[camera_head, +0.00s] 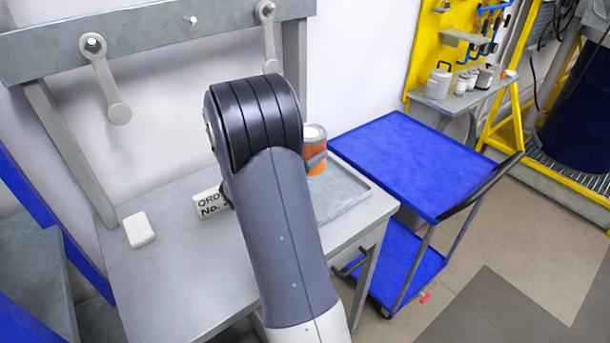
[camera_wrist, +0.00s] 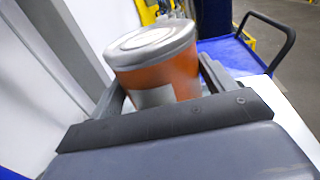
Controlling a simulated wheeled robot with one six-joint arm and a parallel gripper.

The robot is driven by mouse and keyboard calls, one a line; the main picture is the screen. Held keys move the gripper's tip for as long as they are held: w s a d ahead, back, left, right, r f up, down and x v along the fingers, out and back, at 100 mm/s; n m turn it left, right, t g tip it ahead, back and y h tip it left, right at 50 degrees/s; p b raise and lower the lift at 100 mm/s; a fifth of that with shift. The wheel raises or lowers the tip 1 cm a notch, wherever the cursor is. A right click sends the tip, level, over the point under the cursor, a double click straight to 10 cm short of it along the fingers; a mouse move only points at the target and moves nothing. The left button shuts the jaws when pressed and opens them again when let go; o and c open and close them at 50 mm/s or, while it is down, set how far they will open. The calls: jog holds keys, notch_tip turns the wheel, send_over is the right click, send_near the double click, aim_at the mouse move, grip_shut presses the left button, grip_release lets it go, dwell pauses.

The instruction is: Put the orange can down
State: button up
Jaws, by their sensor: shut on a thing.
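The orange can (camera_head: 317,165) has a grey-white lid and an orange body with a pale band. In the head view it shows just right of my arm, over the grey tray (camera_head: 346,201) on the workbench. My arm hides part of it. In the wrist view the can (camera_wrist: 162,75) is upright or slightly tilted between the two fingers of my gripper (camera_wrist: 160,92), which is shut on it. The can's bottom is hidden, so I cannot tell whether it touches the tray.
A blue cart (camera_head: 411,160) is at the right of the bench. A shelf (camera_head: 462,100) with several containers is at the back right. The bench's front left is clear.

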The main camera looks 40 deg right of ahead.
notch_tip(320, 180, down, 7)
jog(key=shift+f+p, duration=0.2)
jog(key=shift+p, duration=0.55)
jog(key=shift+f+b, duration=0.25)
jog(key=shift+b, duration=0.15)
jog(key=o, duration=1.4)
jog(key=shift+c, duration=0.2)
